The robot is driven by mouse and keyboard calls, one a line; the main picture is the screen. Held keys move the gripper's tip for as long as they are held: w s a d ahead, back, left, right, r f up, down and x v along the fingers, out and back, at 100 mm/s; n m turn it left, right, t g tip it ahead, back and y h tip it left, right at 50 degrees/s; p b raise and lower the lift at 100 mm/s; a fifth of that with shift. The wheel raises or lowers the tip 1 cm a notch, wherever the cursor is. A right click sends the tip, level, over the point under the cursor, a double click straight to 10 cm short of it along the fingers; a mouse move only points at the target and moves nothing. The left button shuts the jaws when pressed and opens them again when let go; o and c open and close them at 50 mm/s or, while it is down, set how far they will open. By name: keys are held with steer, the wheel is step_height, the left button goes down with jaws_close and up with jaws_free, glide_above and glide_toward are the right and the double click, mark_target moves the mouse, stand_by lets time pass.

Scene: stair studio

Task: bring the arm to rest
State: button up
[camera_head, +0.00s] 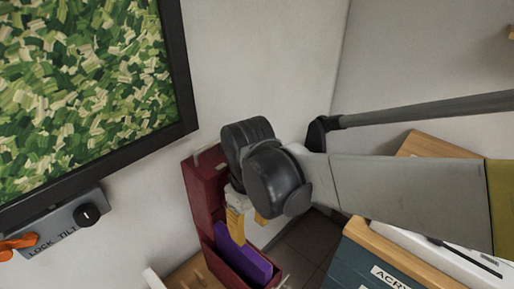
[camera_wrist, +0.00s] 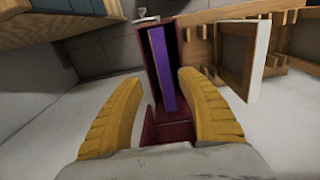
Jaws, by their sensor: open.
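My gripper (camera_wrist: 160,115) has two yellow fingers spread wide apart in the wrist view, with nothing between them. It also shows in the head view (camera_head: 248,222), partly hidden behind my dark wrist joint. A dark red open box (camera_head: 205,190) stands against the wall below and beside it. A purple object (camera_head: 240,256) sits inside the box. In the wrist view the red box (camera_wrist: 152,130) and the flat purple piece (camera_wrist: 162,68) lie beyond the fingertips, apart from them.
A framed green picture (camera_head: 80,90) hangs at left, above a grey panel with a black knob (camera_head: 88,215) and orange lever (camera_head: 18,245). A dark teal cabinet (camera_head: 355,265) with a wooden top stands lower right. A wooden rack (camera_wrist: 285,45) is beside the box.

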steer(key=s+d+r+m+t, duration=0.1)
steer(key=d+r+m+t, duration=0.1)
steer(key=d, duration=0.5)
steer(key=s+d+r+m+t, duration=0.1)
steer(key=d+m, duration=0.3)
steer(key=d, duration=0.4)
steer(key=s+d+r+m+t, duration=0.1)
steer(key=d+r+m+t, duration=0.1)
steer(key=d, duration=0.5)
steer(key=shift+d+r+m+t, duration=0.2)
steer(key=shift+r+m+t, duration=0.1)
steer(key=shift+m+t, duration=0.65)
steer(key=shift+s, duration=0.1)
